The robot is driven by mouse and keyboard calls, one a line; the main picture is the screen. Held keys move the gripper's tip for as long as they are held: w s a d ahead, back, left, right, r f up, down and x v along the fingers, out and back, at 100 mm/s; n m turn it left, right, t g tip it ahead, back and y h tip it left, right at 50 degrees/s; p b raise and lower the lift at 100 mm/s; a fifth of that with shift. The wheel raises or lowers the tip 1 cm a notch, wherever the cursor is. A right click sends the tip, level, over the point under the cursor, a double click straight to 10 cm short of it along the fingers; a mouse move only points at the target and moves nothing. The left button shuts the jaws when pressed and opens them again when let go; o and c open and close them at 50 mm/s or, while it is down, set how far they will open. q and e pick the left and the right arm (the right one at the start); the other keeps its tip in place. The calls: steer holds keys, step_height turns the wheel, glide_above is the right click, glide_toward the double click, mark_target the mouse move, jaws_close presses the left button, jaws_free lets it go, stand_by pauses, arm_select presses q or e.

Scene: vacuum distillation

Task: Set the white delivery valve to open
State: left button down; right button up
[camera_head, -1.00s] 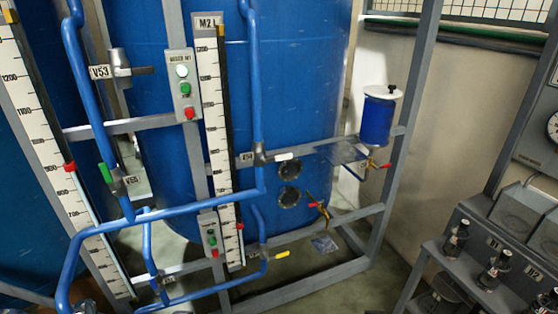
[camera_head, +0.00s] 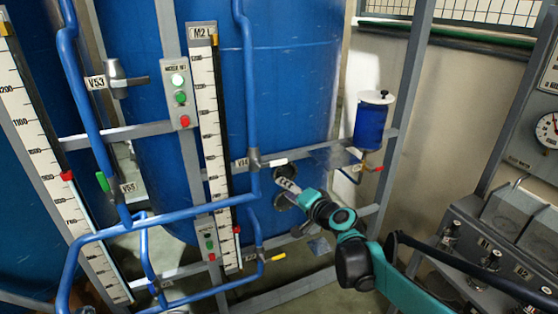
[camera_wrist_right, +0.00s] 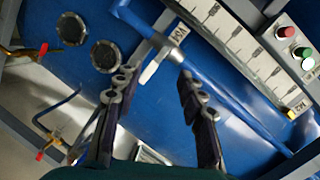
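The white-handled valve (camera_head: 276,162) sits on a vertical blue pipe, beside a label that seems to read V54. Its handle sticks out to the right, roughly square to the pipe. In the right wrist view the white handle (camera_wrist_right: 153,70) lies ahead between the fingers, with the pipe beyond and the label above. My right gripper (camera_head: 284,184) is just below and right of the handle in the head view. In the wrist view it is open (camera_wrist_right: 158,88), its two fingers apart with nothing between them; contact is not visible. My left gripper is out of view.
A blue tank (camera_head: 290,80) with round ports stands behind the pipes. A scale board (camera_head: 210,120) and a button box (camera_head: 179,92) are left of the valve. A yellow-handled valve (camera_head: 276,257) is below. A small blue container (camera_head: 370,125) and grey frame posts are at right.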

mark_target(280, 163)
steer(key=w+m+t, duration=0.1)
steer(key=w+m, duration=0.1)
steer(key=w, duration=0.4)
steer(key=w+a+f+m+t, duration=0.1)
steer(key=w+m, duration=0.1)
steer(key=w, duration=0.5)
steer(key=w+a+f+m+t, duration=0.1)
steer(key=w+m, duration=0.1)
steer(key=w, duration=0.4)
steer(key=shift+w+a+f, duration=0.1)
steer(key=shift+w+f, duration=0.15)
jaws_close()
